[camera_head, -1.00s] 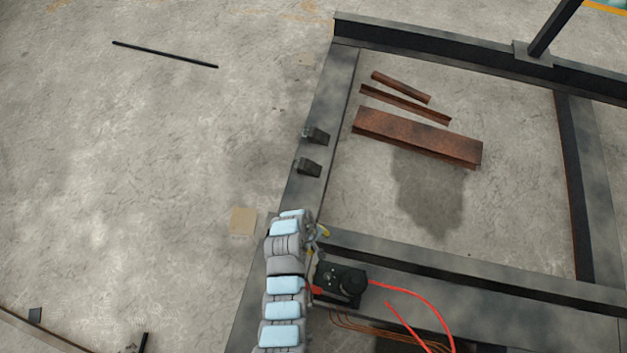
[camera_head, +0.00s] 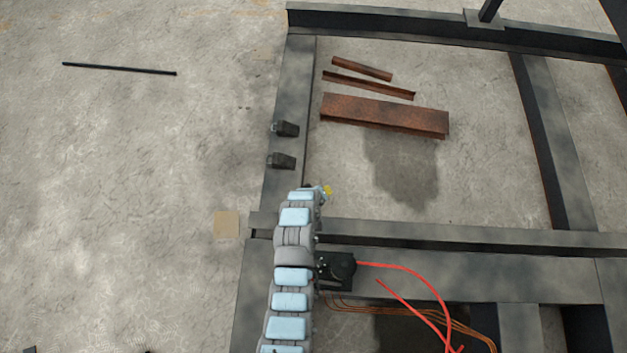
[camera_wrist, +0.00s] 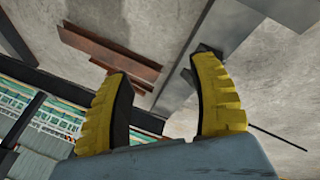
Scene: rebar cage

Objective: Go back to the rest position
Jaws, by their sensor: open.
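My gripper (camera_wrist: 163,80) shows in the wrist view with its two yellow, dark-padded fingers spread apart and nothing between them. The rest of the gripper is hidden behind the arm there.
Rusty steel pieces, the largest a wide beam (camera_head: 385,115), lie on the floor inside the frame. Two small dark blocks (camera_head: 286,129) (camera_head: 282,161) sit on the left beam. A black rod (camera_head: 120,69) and a tan square (camera_head: 227,224) lie on open floor at left.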

